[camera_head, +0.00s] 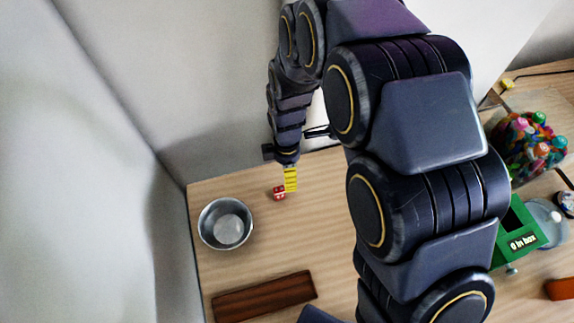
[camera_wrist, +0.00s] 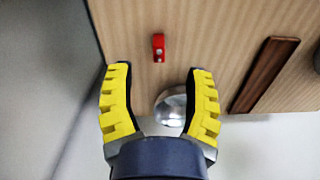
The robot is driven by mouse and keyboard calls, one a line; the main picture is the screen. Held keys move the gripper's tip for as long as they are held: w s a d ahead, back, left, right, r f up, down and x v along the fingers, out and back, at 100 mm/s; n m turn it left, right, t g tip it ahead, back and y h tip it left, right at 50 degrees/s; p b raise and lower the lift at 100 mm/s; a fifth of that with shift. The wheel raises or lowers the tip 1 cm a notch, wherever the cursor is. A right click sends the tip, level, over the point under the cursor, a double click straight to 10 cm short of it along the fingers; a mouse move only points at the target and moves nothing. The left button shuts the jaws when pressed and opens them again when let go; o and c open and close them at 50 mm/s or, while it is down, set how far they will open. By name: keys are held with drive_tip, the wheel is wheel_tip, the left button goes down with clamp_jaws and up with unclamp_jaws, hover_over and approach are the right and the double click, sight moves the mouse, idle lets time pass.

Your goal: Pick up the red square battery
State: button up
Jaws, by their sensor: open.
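The red square battery (camera_head: 279,193) lies on the wooden table (camera_head: 255,270), near its far edge. In the wrist view the red battery (camera_wrist: 158,47) shows beyond my yellow fingertips, roughly centred between them. My gripper (camera_head: 290,178) is beside the battery in the head view, with its yellow finger just to the right of it. In the wrist view my gripper (camera_wrist: 159,75) is open, with nothing between the fingers at their tips. I cannot tell the exact height of the fingers above the table.
A metal bowl (camera_head: 225,224) stands left of the battery; it also shows in the wrist view (camera_wrist: 172,108), partly behind a finger. A dark wooden block (camera_head: 264,297) lies nearer the front. A green box (camera_head: 518,238) and a container of colourful items (camera_head: 530,145) are at the right. A wall borders the table.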

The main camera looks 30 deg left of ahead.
sight(279, 189)
drive_tip(key=shift+n, duration=0.8)
drive_tip(key=f, duration=0.1)
drive_tip(key=a+f, duration=0.2)
drive_tip(key=shift+s+f, duration=0.35)
drive_tip(key=shift+f, duration=0.05)
drive_tip(key=f, duration=0.6)
drive_tip(key=shift+s+d, duration=0.3)
clamp_jaws()
